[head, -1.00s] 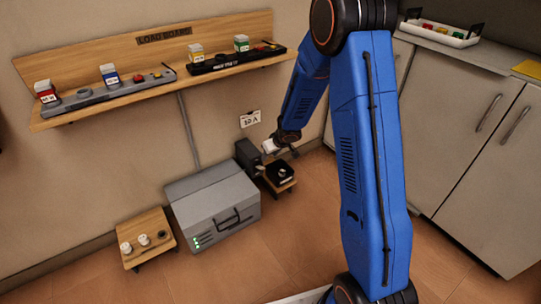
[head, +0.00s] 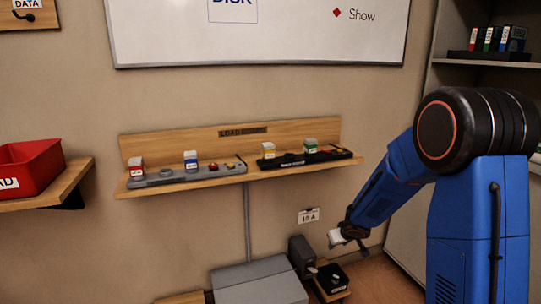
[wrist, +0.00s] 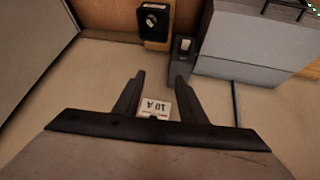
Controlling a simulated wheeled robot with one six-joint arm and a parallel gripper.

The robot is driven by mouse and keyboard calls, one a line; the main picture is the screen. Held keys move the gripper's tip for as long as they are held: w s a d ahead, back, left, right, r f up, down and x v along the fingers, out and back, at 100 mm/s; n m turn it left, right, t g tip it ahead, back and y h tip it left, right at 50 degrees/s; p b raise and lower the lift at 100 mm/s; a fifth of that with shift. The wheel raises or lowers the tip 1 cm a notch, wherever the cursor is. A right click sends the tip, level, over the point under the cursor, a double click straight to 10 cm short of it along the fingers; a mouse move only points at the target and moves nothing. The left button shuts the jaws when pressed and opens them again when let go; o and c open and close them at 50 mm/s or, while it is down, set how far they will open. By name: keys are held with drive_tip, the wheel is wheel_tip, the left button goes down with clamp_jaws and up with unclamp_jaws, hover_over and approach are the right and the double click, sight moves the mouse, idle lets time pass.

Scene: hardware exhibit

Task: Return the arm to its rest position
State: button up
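My blue arm (head: 455,225) reaches from the right side of the head view, bent down and left toward the wall. My gripper (wrist: 160,78) is open in the wrist view, its two dark fingers apart with nothing held between them. In the head view my gripper (head: 342,238) hangs in the air, above and right of a dark box. A white "10 A" card (wrist: 155,106) on the wall shows beyond the fingers; it also shows in the head view (head: 309,215).
The wall shelf (head: 235,173) carries two control strips and several small blocks. Below it are a grey case (head: 258,283), the dark box (head: 301,250) and a black knob unit (head: 333,280). A red bin (head: 30,168) stands left; a cabinet (head: 408,245) stands right.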

drive_tip(key=s+d+r+m+h, duration=0.2)
drive_tip(key=s+d+r, duration=0.2)
drive_tip(key=s+r, duration=0.5)
drive_tip(key=s+d+r+m+h, duration=0.1)
drive_tip(key=s+d+r, duration=0.2)
drive_tip(key=s+r, duration=0.65)
drive_tip(key=s+a+r+g+y, duration=0.1)
drive_tip(key=s+a, duration=0.2)
drive_tip(key=s, duration=1)
drive_tip(key=s+a+r+g+y, duration=0.1)
drive_tip(key=s+a+r+y, duration=0.1)
drive_tip(key=s, duration=1)
drive_tip(key=shift+s+a+r, duration=0.15)
drive_tip(key=shift+s+a, duration=0.2)
drive_tip(key=shift+a, duration=0.15)
